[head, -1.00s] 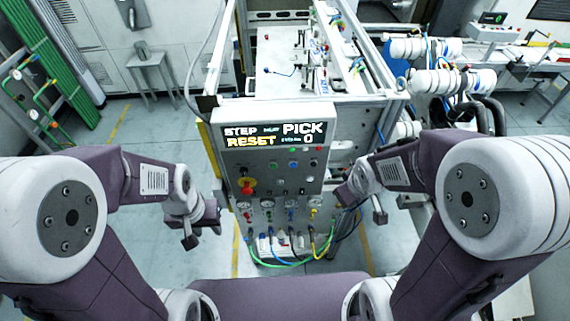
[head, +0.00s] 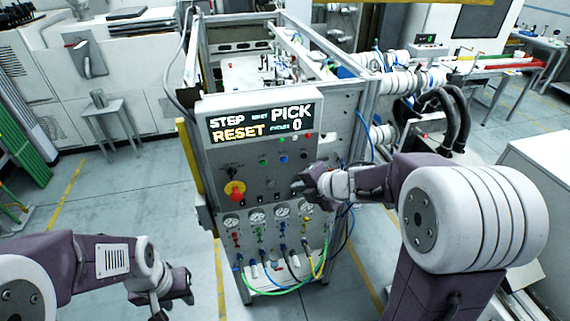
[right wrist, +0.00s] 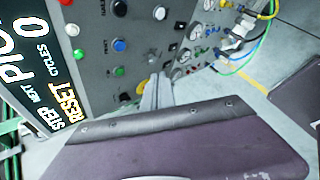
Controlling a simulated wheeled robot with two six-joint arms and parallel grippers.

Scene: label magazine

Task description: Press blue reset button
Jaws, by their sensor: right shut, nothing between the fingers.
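The blue button (head: 283,158) sits in the lower button row of the grey control panel (head: 220,165), between a green and a black button. In the right wrist view the blue button (right wrist: 119,45) is uncovered. My right gripper (head: 298,187) is in front of the panel, below and slightly right of the button. In the right wrist view its shut, empty fingertips (right wrist: 153,92) are apart from the blue button; contact with the panel cannot be told. My left gripper (head: 172,298) hangs low at left, away from the panel; its jaw state is unclear.
The display (head: 262,122) above the buttons reads STEP, NEXT PICK, RESET, CYCLES 0. A red emergency knob (head: 235,191) is at the panel's left. Gauges (head: 257,215) and coloured hoses (head: 290,285) are below.

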